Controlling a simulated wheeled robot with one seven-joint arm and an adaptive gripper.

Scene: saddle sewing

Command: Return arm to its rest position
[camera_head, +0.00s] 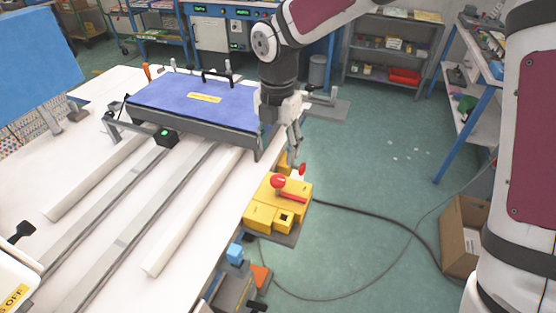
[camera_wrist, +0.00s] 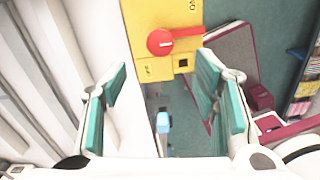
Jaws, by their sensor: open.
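My gripper (camera_head: 297,134) points down near the right edge of the white table, just behind a yellow control box (camera_head: 275,207) in the head view. In the wrist view my gripper (camera_wrist: 160,95) is open, with its teal-padded fingers wide apart and nothing between them. The yellow box (camera_wrist: 158,28) with its red knob (camera_wrist: 160,42) shows beyond the fingertips. My arm reaches in from the upper right of the head view. I cannot tell the exact gap between the fingers and the box.
A blue-topped platform (camera_head: 190,98) stands on the white table (camera_head: 120,215) beside my gripper, with rails running forward. A cardboard box (camera_head: 464,235) and a cable lie on the green floor, mostly clear. Shelves (camera_head: 392,60) stand behind.

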